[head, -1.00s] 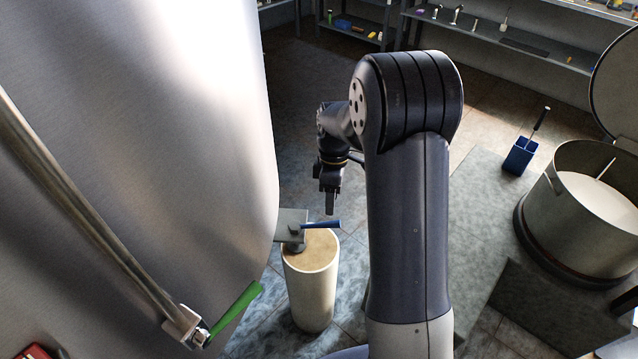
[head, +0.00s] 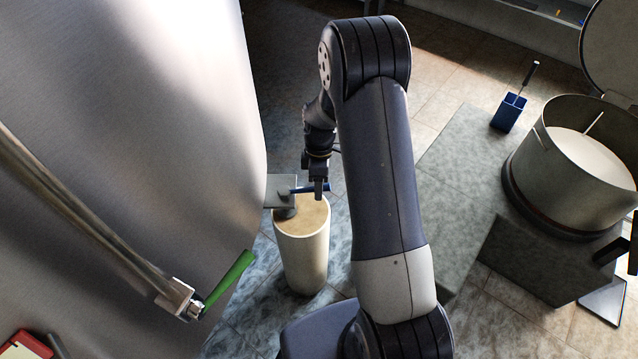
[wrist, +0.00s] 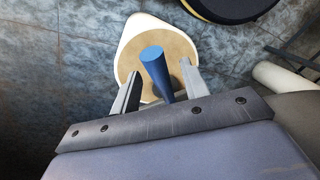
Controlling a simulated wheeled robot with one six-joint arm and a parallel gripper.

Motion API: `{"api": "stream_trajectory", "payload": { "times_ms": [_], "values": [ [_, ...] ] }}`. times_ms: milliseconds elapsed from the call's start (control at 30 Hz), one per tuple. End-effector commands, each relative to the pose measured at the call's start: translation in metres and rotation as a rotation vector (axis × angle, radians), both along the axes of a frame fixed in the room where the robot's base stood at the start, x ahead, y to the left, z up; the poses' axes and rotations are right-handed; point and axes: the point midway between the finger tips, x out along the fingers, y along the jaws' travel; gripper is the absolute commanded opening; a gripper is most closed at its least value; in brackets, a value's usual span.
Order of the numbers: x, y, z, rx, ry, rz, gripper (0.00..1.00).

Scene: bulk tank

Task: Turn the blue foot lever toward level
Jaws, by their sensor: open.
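The blue foot lever (head: 309,188) sticks out to the right from a grey plate (head: 281,191) at the tank foot, above a pale round post with a tan top (head: 301,248). In the wrist view the lever (wrist: 155,69) points up from between the two fingers. My gripper (head: 318,190) is at the lever's outer part in the head view. In the wrist view my gripper (wrist: 157,88) is open, with one finger on each side of the lever and a gap visible. Contact cannot be told. The lever's inner end is hidden in the wrist view.
The large steel tank (head: 130,120) fills the left. A green lever (head: 229,279) sits on its pipe. A round vat (head: 572,170) and a blue holder with a brush (head: 508,112) stand at the right. A red item (head: 27,346) lies at bottom left.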

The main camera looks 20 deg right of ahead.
Motion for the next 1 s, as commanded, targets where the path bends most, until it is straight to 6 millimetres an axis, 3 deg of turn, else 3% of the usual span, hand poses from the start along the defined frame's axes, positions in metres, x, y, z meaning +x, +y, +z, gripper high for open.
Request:
{"api": "stream_trajectory", "payload": {
  "times_ms": [233,767,1000],
  "values": [
    [-0.0002,0.0001,-0.0008,0.000,0.000,0.000,0.43],
    [-0.0001,0.0000,-0.0005,0.000,0.000,-0.001,0.01],
    [0.0000,0.0000,-0.0004,0.000,-0.001,-0.001,0.00]
  ]
}}
